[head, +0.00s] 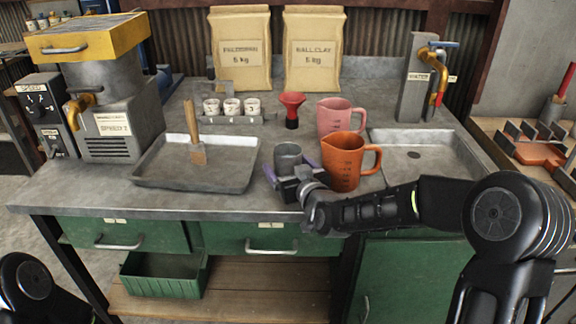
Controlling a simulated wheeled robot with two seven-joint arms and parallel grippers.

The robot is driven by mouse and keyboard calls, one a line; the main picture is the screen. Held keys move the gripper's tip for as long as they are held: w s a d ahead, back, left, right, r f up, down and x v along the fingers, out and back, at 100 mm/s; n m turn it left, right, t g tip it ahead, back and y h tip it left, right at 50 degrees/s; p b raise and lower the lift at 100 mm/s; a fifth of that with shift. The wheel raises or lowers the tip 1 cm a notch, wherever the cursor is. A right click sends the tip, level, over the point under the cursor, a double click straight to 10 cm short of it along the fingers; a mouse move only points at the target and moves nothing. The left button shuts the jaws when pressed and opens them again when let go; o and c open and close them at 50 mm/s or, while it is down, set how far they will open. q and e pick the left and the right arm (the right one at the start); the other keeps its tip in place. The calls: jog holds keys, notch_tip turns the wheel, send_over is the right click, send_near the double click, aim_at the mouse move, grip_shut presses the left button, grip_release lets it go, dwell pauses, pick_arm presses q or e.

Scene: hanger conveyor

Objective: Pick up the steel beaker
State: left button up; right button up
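The small grey steel beaker (288,157) stands upright near the front edge of the workbench, between the metal tray and the orange jug. My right gripper (290,169) is at the beaker, reaching in from the front. Its two purple-sided fingers are spread wide, one to the left and one to the right of the beaker. The beaker's lower part is hidden by the gripper, so contact cannot be made out. My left gripper is out of view; only a dark part of that arm shows at the bottom left.
The orange jug (345,163) stands close to the right of the beaker, with the pink jug (336,116) behind it. A metal tray (160,180) with a wooden-handled scraper (195,138) lies left. A red funnel (292,108) and small numbered cups (231,106) stand behind. A sink (410,150) is right.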

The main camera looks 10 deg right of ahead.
jog(key=shift+c, duration=0.6)
jog(key=shift+r, duration=0.1)
jog(key=c, duration=1.6)
notch_tip(320, 180, up, 18)
jog(key=p, duration=0.2)
jog(key=shift+p, duration=0.35)
